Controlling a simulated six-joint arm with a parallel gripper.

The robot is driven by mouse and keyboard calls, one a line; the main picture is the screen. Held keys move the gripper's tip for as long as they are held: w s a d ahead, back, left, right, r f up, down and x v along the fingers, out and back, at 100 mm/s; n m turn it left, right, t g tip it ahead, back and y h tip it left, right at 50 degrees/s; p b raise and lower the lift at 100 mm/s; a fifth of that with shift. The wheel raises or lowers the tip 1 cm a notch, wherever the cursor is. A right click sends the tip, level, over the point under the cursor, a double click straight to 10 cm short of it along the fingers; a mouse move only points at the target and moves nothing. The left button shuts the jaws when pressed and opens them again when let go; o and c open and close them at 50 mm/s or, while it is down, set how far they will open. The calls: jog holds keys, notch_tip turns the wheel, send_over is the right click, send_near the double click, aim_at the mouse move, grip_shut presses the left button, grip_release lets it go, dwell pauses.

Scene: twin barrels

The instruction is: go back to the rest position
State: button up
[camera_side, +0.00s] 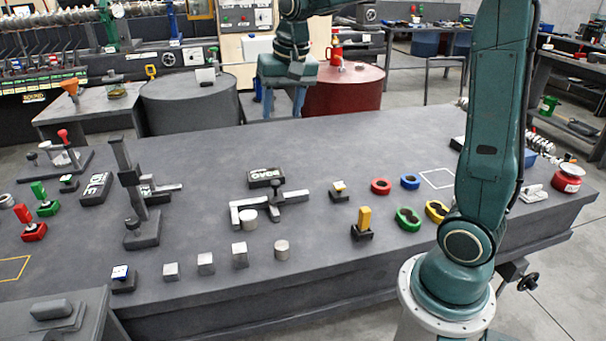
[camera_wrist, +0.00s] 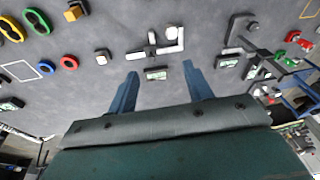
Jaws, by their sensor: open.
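My gripper (camera_side: 283,101) hangs in the air over the far side of the grey table (camera_side: 330,150) in the side view. Its two blue fingers point down and stand apart, with nothing between them. The wrist view shows the same open fingers (camera_wrist: 160,92) above the table top. The black block with white lettering (camera_side: 266,178) lies on the table below and nearer the camera; it also shows just beyond the fingers in the wrist view (camera_wrist: 156,74). My fingers touch nothing that I can see.
A grey barrel (camera_side: 190,103) and a red barrel (camera_side: 345,92) stand behind the table. A dark upright post (camera_side: 130,185) rises at left. A light L-shaped piece (camera_side: 268,207), several small metal blocks and red, blue, green and yellow rings lie on the table. The middle has bare room.

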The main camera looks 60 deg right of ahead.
jog(key=s+a+n+t, duration=0.1)
jog(key=s+a+n, duration=0.1)
jog(key=s, duration=0.5)
jog(key=s+a+n+t, duration=0.1)
jog(key=s+a+n, duration=0.2)
jog(key=s, duration=0.4)
jog(key=s+a+f+n+t, duration=0.1)
jog(key=s+a, duration=0.3)
jog(key=s, duration=0.4)
jog(key=shift+n+y, duration=0.3)
jog(key=shift+n, duration=0.6)
